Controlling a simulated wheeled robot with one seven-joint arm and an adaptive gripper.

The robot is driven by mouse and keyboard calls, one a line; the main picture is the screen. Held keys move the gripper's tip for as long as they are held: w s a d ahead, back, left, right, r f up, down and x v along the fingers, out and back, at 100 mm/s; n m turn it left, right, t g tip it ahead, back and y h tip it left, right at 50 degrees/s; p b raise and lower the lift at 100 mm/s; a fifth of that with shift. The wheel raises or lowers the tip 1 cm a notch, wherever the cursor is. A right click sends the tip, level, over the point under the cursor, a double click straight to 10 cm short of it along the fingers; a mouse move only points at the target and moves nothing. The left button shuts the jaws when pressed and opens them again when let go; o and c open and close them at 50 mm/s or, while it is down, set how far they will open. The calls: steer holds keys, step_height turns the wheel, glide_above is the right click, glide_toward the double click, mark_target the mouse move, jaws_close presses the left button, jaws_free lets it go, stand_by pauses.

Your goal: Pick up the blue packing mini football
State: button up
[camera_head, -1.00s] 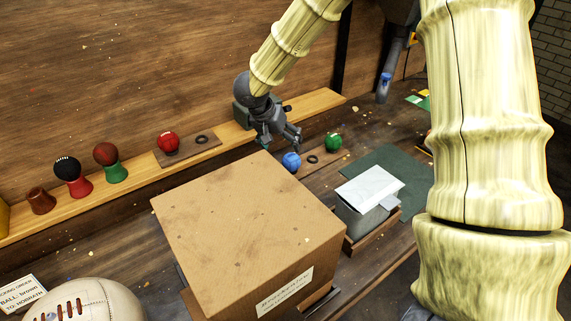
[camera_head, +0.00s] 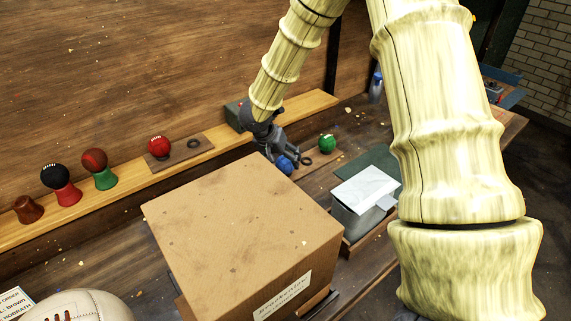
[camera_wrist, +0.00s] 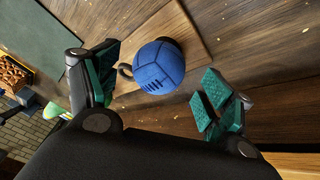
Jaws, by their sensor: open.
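The blue mini football (camera_wrist: 158,67) with dark lacing lies on a wooden board in the wrist view, between and a little beyond my two open finger pads. In the head view the blue ball (camera_head: 285,165) shows just behind the cardboard box, partly covered by my gripper (camera_head: 282,155). My gripper, with green-padded fingers, is open around the ball's near side in the wrist view (camera_wrist: 160,90).
A large cardboard box (camera_head: 235,215) stands in front of the gripper. A green ball (camera_head: 327,143) and a dark ring (camera_head: 308,161) are close to the right. A grey box with white paper (camera_head: 365,188) stands further right. A red ball (camera_head: 159,147) sits on the shelf at left.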

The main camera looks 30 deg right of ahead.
mark_target(282, 159)
steer(key=shift+x, duration=1.8)
steer(key=shift+r, duration=0.1)
steer(key=c, duration=1.2)
